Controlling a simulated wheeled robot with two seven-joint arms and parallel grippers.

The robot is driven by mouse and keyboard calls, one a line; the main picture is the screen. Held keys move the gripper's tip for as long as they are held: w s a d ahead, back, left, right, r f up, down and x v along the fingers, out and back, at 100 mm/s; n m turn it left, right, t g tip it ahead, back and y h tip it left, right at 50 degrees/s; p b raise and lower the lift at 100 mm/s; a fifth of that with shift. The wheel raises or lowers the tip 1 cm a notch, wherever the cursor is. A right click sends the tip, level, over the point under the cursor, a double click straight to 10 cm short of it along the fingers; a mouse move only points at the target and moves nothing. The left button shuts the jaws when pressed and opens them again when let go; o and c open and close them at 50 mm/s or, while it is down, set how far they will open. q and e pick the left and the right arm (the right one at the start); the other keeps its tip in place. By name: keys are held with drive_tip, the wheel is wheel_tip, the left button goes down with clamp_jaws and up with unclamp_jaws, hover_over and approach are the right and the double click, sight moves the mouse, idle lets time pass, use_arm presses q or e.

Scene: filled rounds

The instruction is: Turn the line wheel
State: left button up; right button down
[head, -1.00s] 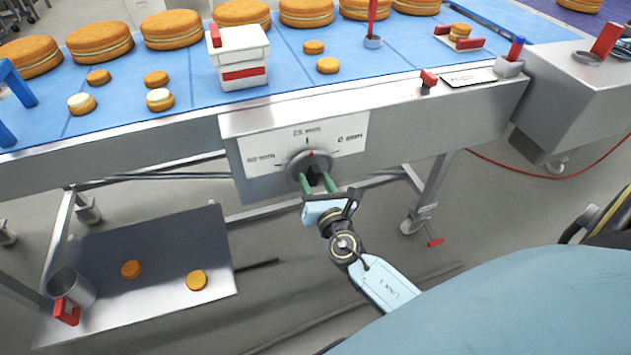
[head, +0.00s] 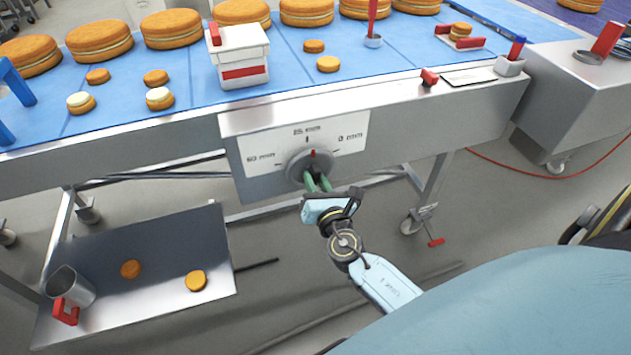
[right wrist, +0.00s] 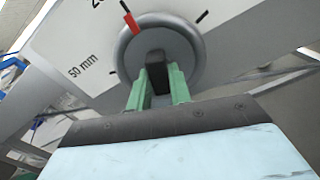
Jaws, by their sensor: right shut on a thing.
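The line wheel (head: 296,167) is a round grey dial on the front of the conveyor, below a white scale plate (head: 350,128) marked 50, 25 and 0 mm. Its red pointer stands close to the 25 mm mark, slightly to its right. The wheel also shows in the right wrist view (right wrist: 194,50), with a dark grip bar (right wrist: 156,66) across its middle. My right gripper (head: 317,181) has its green fingers shut on this bar from both sides. In the head view the fingers hide part of the bar. My left gripper is not in view.
The blue conveyor (head: 195,75) carries several cakes and a white box (head: 240,60). A metal tray (head: 130,312) below left holds two small cakes and a metal jug (head: 75,287). A grey machine housing (head: 560,105) stands at the right.

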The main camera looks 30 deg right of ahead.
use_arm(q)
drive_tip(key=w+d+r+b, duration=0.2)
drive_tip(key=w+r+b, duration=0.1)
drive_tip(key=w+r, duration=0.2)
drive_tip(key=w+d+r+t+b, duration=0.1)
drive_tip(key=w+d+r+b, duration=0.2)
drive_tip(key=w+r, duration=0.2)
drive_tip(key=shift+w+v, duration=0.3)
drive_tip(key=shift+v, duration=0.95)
use_arm(e)
drive_tip(key=shift+a+m, duration=0.1)
drive_tip(key=shift+m, duration=7)
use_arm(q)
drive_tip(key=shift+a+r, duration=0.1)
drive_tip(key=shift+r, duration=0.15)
use_arm(e)
drive_tip(key=c, duration=1.3)
unclamp_jaws()
drive_tip(key=shift+r, duration=0.1)
drive_tip(key=shift+s, duration=0.1)
